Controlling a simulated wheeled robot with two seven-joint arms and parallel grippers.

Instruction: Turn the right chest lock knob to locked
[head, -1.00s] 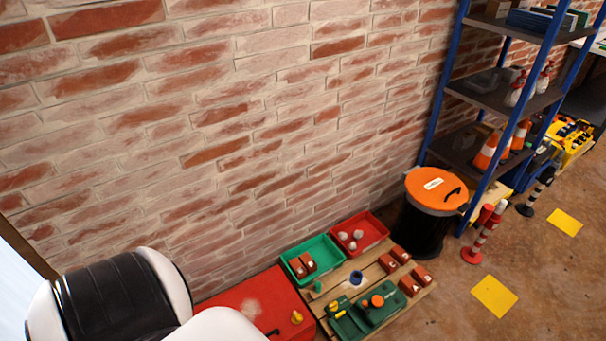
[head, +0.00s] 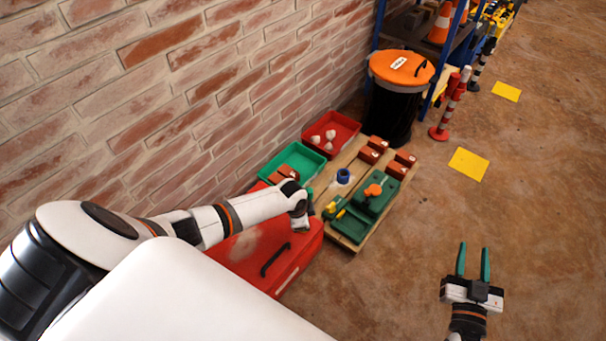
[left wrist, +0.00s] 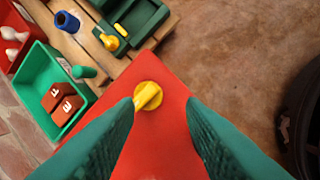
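The red chest (head: 250,243) stands beside the wall, with a black handle (head: 275,260). Its yellow lock knob (left wrist: 148,95) shows in the left wrist view, its grip bar slanting from lower left to upper right. My left gripper (head: 302,220) is over the chest's far right part and hides the knob in the head view. In the left wrist view the green fingers (left wrist: 161,103) are spread, with the knob between and just beyond their tips; contact cannot be told. My right gripper (head: 473,263) is open and empty over bare floor.
A wooden pallet (head: 345,168) beyond the chest holds a green case (head: 375,193), red blocks and a blue ring (head: 343,176). Green (head: 312,157) and red (head: 340,124) bins stand by the wall. A black bin (head: 390,110) stands behind.

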